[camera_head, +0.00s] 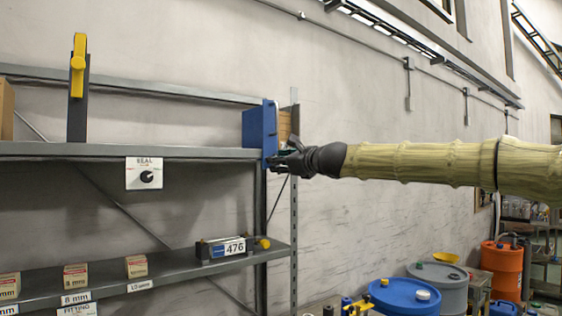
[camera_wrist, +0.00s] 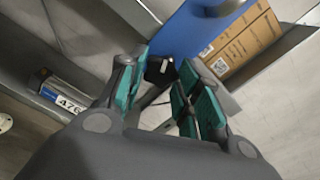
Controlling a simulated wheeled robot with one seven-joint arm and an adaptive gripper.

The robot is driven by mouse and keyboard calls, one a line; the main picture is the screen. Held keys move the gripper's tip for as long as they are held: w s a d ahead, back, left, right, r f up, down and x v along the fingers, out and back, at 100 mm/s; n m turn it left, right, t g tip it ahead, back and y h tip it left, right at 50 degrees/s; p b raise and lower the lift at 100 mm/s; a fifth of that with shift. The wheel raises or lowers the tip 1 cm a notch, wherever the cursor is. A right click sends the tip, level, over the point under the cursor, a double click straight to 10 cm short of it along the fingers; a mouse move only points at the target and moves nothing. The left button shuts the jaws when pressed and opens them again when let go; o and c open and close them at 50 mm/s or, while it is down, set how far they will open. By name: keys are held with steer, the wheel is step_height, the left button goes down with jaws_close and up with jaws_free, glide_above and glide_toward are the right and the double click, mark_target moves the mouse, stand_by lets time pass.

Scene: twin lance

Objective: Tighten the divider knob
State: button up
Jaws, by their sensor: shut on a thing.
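The blue divider (camera_head: 269,128) stands upright at the right end of the upper shelf. It also shows at the top of the wrist view (camera_wrist: 190,35). A small black knob with a white mark (camera_wrist: 160,68) sits at the divider's lower edge. My gripper (camera_head: 279,161) is at the shelf's front edge, against the lower part of the divider. The exact contact is partly hidden by the fingers, and the knob is hidden in the head view.
A cardboard box (camera_wrist: 245,48) stands right behind the divider. A dial plate marked SEAL (camera_head: 144,173) hangs below the upper shelf (camera_head: 190,151). A device labelled 476 (camera_head: 225,248) lies on the lower shelf. A yellow-topped upright (camera_head: 78,85) stands left. Drums (camera_head: 404,296) are below right.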

steer(key=m, duration=0.4)
steer(key=shift+m, duration=0.4)
stand_by(0.4)
steer(key=o, duration=1)
steer(key=v, duration=1.2)
steer(key=shift+d, duration=0.1)
steer(key=shift+f, duration=0.1)
